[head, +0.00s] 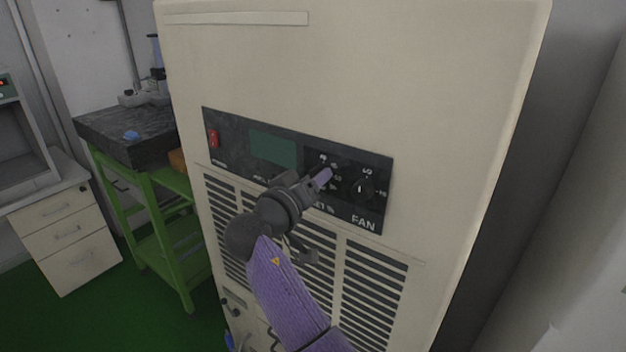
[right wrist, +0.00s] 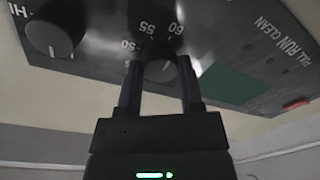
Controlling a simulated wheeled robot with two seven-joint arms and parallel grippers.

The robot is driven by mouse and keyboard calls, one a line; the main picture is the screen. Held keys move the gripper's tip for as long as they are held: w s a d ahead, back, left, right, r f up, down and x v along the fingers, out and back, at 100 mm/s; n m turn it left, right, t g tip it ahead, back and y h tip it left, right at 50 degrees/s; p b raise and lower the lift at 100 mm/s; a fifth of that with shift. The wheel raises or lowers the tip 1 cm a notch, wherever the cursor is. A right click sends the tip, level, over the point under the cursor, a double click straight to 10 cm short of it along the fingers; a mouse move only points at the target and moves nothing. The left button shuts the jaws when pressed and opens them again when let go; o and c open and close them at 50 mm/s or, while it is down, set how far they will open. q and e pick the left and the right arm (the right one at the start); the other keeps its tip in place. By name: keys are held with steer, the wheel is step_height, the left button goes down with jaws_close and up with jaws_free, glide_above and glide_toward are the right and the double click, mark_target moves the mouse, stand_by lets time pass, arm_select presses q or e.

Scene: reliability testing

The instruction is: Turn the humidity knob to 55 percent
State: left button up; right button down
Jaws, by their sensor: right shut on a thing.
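The dark control panel (head: 232,160) is on the front of a cream cabinet. My right gripper (head: 321,179) reaches it from below. In the right wrist view my right gripper (right wrist: 160,80) is shut on the round dark humidity knob (right wrist: 158,70), with one finger on each side. Marks 50, 55 and 60 show around this knob, and the panel is upside down there. The knob's pointer cannot be made out. In the head view the gripper mostly hides the knob. My left gripper is not in view.
The FAN knob (head: 361,188) is close to the right of my gripper. A blank green display (head: 272,149) and a red switch (head: 213,138) are to the left. Vent slats (head: 375,290) lie below the panel. A green-framed bench (head: 140,150) stands left of the cabinet (head: 420,70).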

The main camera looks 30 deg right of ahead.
steer(key=shift+n, duration=0.3)
steer(key=n+p, duration=0.5)
steer(key=n, duration=0.2)
steer(key=shift+r+n+g+p, duration=0.1)
steer(key=shift+n+g+p, duration=0.3)
stand_by(0.3)
steer(key=shift+c, duration=1.2)
jaws_free()
